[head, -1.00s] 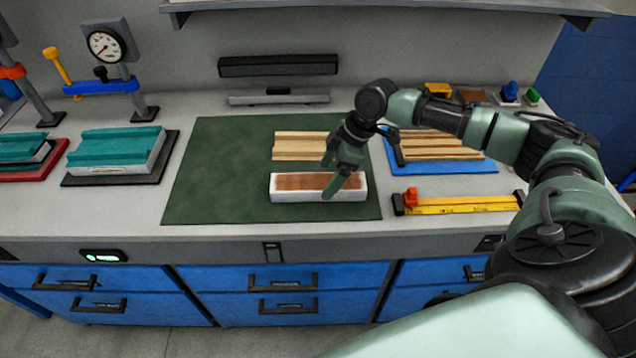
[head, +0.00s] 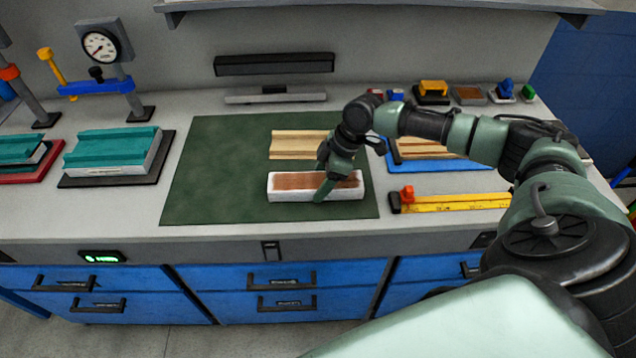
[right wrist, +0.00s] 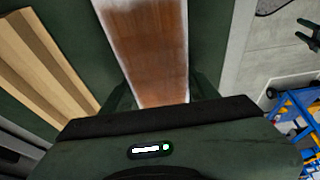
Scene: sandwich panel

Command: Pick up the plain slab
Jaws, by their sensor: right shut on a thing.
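The plain slab, white-sided with a brown top (head: 288,182), lies on the front part of the green mat (head: 215,170). My right gripper (head: 323,187) comes down over its right half, with its fingers across the slab's width. In the right wrist view the slab (right wrist: 152,45) runs up from between the two fingers of this gripper (right wrist: 162,98), which is shut on it. The slab seems to rest on the mat still; any small lift cannot be told. My left gripper is in neither view.
A grooved wooden piece (head: 297,146) lies on the mat just behind the slab. More wooden pieces sit on a blue tray (head: 455,165) at the right, behind a yellow bar (head: 460,203). Teal panels (head: 110,140) lie at the left. The mat's left half is clear.

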